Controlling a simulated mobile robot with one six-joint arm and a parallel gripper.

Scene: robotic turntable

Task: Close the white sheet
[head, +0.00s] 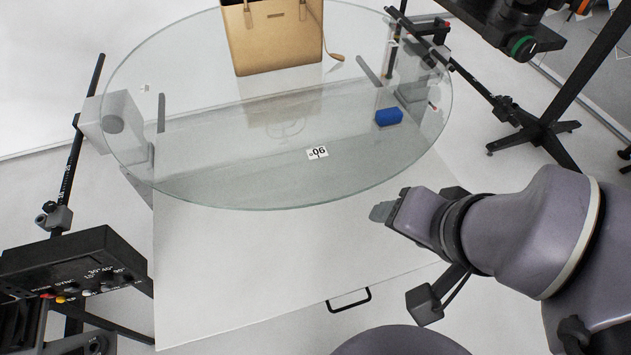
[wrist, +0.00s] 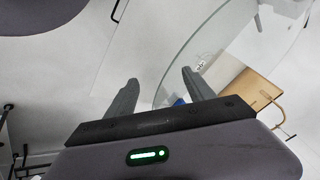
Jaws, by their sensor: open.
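The white sheet (head: 230,270) is a flat white panel that reaches out from under the round glass turntable (head: 225,193) toward the front in the head view. A black bar handle (head: 349,300) is fixed near its front edge. My gripper (head: 380,212) is at the right, near the turntable's front right rim and apart from the handle. It appears above the sheet's right part. In the wrist view my gripper (wrist: 160,76) has its two fingers spread with nothing between them. My arm hides part of the sheet's right side.
A tan bag (head: 275,38) stands on the turntable, with a blue object (head: 389,117) and a small numbered label (head: 317,153) also seen there. A black control box (head: 75,265) is at the left. A black stand (head: 545,130) is at the right.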

